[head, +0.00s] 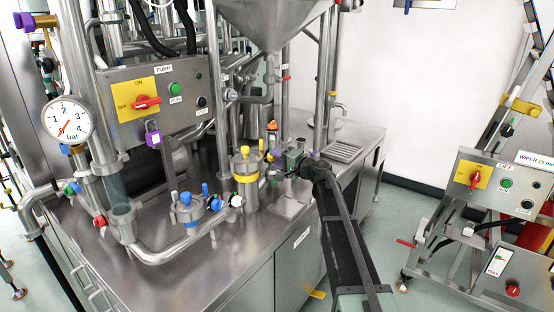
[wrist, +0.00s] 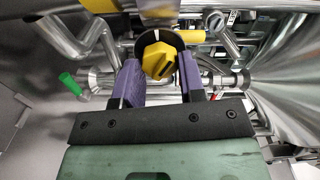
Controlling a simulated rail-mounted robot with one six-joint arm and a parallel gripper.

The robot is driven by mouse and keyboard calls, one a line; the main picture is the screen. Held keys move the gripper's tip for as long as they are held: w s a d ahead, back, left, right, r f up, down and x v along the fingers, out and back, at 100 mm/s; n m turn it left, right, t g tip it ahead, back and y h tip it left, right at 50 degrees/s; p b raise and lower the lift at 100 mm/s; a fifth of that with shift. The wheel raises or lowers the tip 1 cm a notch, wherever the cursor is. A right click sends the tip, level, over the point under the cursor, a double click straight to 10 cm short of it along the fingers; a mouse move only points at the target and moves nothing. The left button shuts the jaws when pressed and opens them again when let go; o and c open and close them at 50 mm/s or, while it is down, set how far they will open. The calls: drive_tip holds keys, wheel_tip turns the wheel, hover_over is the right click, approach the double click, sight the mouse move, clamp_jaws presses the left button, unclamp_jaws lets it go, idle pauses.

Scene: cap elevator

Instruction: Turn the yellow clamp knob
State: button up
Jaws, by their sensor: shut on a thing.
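The yellow clamp knob (wrist: 159,60) shows in the wrist view, faceted, with a dark slot on its face and a dark disc with a white mark behind it. My gripper (wrist: 158,78) has its two purple fingers on either side of the knob and is shut on it. In the head view my gripper (head: 272,156) is at the right side of the steel canister with a yellow band (head: 245,178). The knob itself is hard to make out there among the fingers and pipes.
A green handle (wrist: 70,83) is left of the fingers and a yellow handle (wrist: 193,38) is close to their upper right. Steel pipes and the hopper (head: 272,22) crowd the area. A blue-banded valve (head: 186,212) stands at the left; the tabletop's front left (head: 150,285) is clear.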

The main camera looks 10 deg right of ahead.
drive_tip(key=n, duration=0.7)
idle(0.5)
drive_tip(key=o, duration=0.7)
drive_tip(key=shift+c, duration=0.2)
drive_tip(key=v, duration=1)
drive_tip(key=shift+s+d, duration=0.3)
